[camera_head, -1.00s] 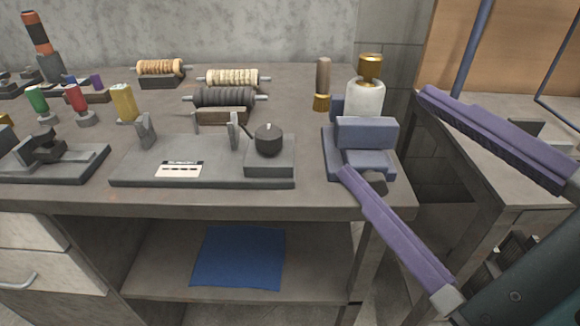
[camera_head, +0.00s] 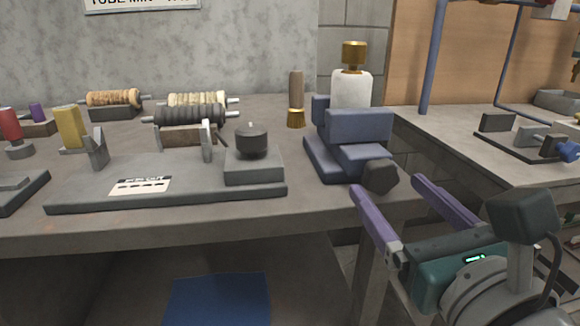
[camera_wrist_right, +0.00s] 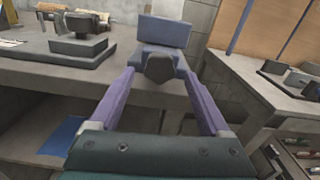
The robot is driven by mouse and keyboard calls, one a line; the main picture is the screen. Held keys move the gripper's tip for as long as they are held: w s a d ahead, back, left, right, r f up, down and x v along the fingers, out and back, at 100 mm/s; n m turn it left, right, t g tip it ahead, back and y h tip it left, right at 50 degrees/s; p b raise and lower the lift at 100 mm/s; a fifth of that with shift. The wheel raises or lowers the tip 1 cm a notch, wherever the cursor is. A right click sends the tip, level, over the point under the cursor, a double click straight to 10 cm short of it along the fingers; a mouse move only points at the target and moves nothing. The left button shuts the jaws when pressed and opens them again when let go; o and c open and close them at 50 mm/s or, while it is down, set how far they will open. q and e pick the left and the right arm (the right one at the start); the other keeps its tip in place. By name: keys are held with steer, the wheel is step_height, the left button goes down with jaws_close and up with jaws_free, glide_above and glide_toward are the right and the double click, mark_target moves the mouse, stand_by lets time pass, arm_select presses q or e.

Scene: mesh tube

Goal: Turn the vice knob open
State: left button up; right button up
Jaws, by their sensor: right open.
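The blue-grey vice (camera_head: 357,127) stands at the right front corner of the workbench. Its dark faceted knob (camera_head: 381,176) sticks out at the front, past the bench edge. My right gripper (camera_head: 386,183) is open, with its two purple fingers pointing at the vice. In the right wrist view the knob (camera_wrist_right: 159,68) appears between the two fingertips (camera_wrist_right: 146,72), with a gap visible on each side. I cannot tell whether the fingertips reach as far as the knob. My left gripper is not in view.
A grey fixture plate (camera_head: 90,196) with a dark round knob (camera_head: 251,141) lies left of the vice. A second table (camera_head: 450,130) is at the right.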

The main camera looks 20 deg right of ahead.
steer(key=shift+x, duration=1)
steer(key=shift+c, duration=0.3)
jaws_close()
steer(key=shift+n, duration=0.4)
